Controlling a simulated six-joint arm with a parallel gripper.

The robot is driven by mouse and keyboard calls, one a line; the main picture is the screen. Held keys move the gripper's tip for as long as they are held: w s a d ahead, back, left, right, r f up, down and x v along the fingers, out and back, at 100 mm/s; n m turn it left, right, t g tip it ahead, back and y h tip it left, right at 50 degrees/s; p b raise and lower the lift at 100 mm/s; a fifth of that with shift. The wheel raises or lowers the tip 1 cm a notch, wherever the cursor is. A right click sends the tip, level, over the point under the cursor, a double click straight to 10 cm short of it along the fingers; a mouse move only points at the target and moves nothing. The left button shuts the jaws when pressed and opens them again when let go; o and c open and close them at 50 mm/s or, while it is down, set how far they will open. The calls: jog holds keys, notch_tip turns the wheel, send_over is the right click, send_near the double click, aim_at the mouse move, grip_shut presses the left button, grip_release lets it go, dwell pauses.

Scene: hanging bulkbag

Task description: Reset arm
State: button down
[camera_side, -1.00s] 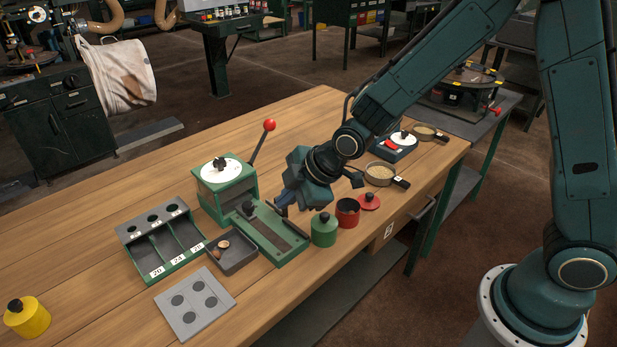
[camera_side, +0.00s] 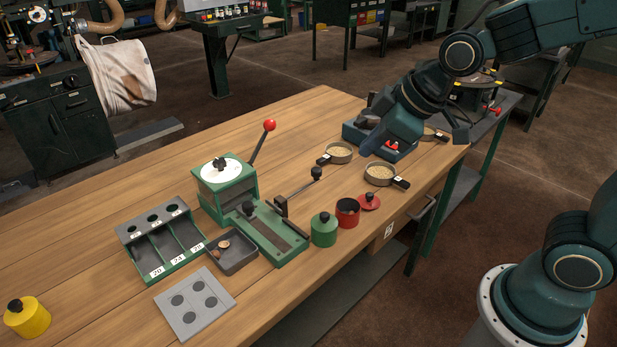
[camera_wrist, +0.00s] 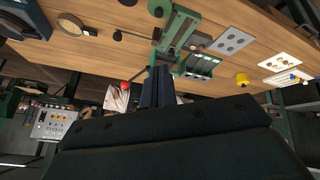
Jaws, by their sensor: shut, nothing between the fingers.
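My gripper (camera_side: 372,148) is in the side view above the right back part of the wooden bench (camera_side: 110,221). It points down and left, in front of a blue-grey scale-like device (camera_side: 356,131) that it partly hides. In the wrist view the fingers of my gripper (camera_wrist: 158,72) are together with nothing between them. They point towards the bench, which looks upside down there.
A green press (camera_side: 227,186) with a red-knobbed lever stands mid-bench. Near it are a three-slot tray (camera_side: 162,240), a dark pan (camera_side: 234,259), a green pot (camera_side: 324,230) and an open red pot (camera_side: 347,212). The back left bench is clear.

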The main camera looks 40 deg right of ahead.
jog(key=s+d+r+m, duration=0.2)
jog(key=s+m, duration=0.1)
jog(key=s, duration=0.4)
jog(key=s+d+r+m+h, duration=0.1)
jog(key=s+d+m, duration=0.2)
jog(key=s, duration=0.5)
jog(key=shift+r+m+g, duration=0.3)
jog(key=shift+r, duration=0.1)
